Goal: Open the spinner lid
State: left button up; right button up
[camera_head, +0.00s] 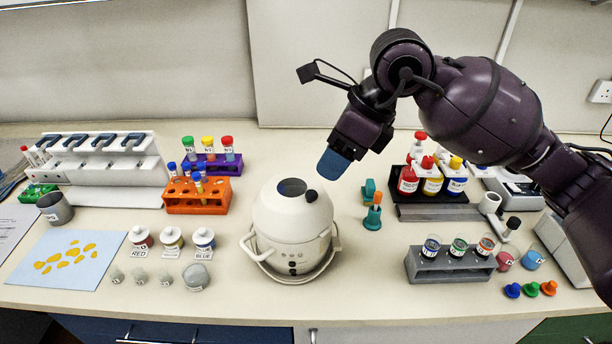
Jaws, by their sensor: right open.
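The spinner (285,246) is a rounded white device at the middle of the bench, with side handles and dark buttons low on its front. Its domed lid (273,211) appears to sit down on the body. On top are a dark round opening or window (292,187) and a black knob (311,196) at its right side. My right gripper (334,164) is above and slightly right of the knob, apart from it, with blue fingertips pointing down. It is open and seems empty; the gap between its fingers is hard to see. My left gripper is out of view.
An orange tube rack (197,207) stands left of the spinner, with labelled jars (172,238) in front of it. A teal stand (372,218), a black bottle rack (433,197) and a grey vial rack (449,265) are to the right. Bare bench lies close around the spinner.

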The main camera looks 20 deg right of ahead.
aim_at(312, 194)
jog(key=shift+t+h, duration=0.3)
jog(key=shift+h, duration=0.2)
jog(key=x, duration=0.6)
jog(key=w+p+x, duration=0.1)
jog(key=x, duration=0.2)
jog(key=shift+w+d+f, duration=0.15)
jog(key=shift+d+f, duration=0.15)
grip_shut()
